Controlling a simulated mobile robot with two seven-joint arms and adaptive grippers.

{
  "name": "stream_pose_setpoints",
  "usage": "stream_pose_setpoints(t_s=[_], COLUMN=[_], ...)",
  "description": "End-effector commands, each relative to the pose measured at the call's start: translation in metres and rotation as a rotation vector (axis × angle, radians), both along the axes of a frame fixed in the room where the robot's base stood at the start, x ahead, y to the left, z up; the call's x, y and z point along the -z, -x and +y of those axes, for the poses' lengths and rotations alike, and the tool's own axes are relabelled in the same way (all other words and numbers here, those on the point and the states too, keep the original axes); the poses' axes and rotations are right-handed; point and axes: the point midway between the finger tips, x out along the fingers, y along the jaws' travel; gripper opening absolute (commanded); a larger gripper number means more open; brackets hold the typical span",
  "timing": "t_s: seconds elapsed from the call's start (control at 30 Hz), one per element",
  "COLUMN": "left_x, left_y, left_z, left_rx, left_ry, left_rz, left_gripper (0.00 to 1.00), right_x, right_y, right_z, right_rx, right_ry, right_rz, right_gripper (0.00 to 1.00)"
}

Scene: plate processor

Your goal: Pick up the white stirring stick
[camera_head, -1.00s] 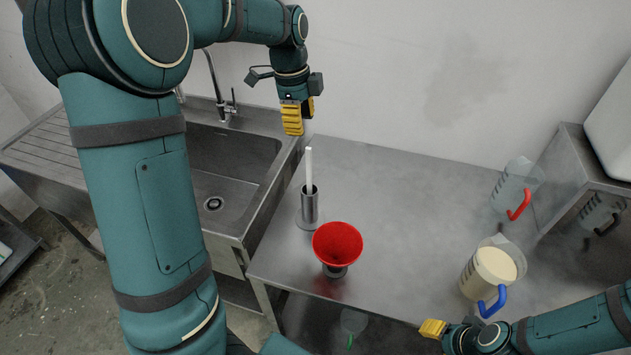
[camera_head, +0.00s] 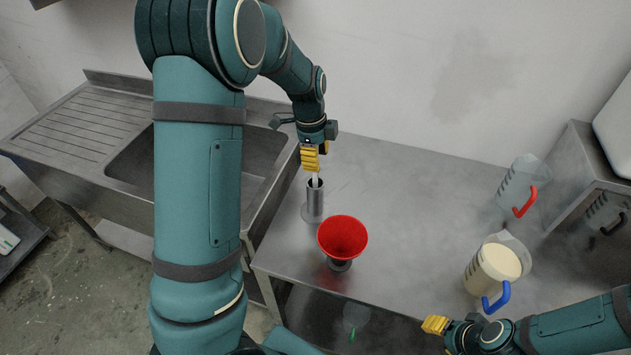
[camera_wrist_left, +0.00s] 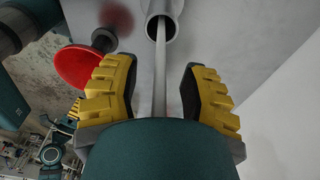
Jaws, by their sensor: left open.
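The white stirring stick (camera_head: 315,180) stands in a metal cylinder holder (camera_head: 313,200) on the steel table near the sink. In the head view only a short part of the stick shows below my left gripper (camera_head: 312,160), whose yellow fingers hide its upper part. In the left wrist view the stick (camera_wrist_left: 160,65) runs from the holder (camera_wrist_left: 158,20) between the two open yellow fingers of my left gripper (camera_wrist_left: 158,85). A gap shows on both sides of the stick. My right gripper (camera_head: 435,325) is low at the table's front edge, away from the stick; its opening is unclear.
A red funnel (camera_head: 342,237) stands close in front of the holder. A jug of cream liquid with a blue handle (camera_head: 492,268) and a clear jug with a red handle (camera_head: 520,185) stand on the right. The sink (camera_head: 135,165) is left. The table's middle is clear.

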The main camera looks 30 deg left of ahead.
Motion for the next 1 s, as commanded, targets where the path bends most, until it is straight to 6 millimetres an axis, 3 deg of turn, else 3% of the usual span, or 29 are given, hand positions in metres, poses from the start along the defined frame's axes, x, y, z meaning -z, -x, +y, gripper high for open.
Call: stream_pose_setpoints(t_s=[0.23,0.37,1.0], left_x=[0.0012,0.0011,-0.0047], left_y=[-0.0001,0.0,-0.0001], left_z=[0.0002,0.0002,-0.0001], left_rx=[-0.001,-0.001,0.001], left_ry=[0.0,0.0,0.001], left_rz=[-0.001,-0.001,-0.001], left_gripper=[0.47,0.01,0.0], right_x=[0.0,0.0,-0.0001], right_y=[0.0,0.0,0.0], right_z=[0.0,0.0,0.0001], right_rx=[0.0,0.0,0.0], right_ry=[0.0,0.0,0.0], right_rz=[0.0,0.0,0.0], right_gripper=[0.47,0.47,0.47])
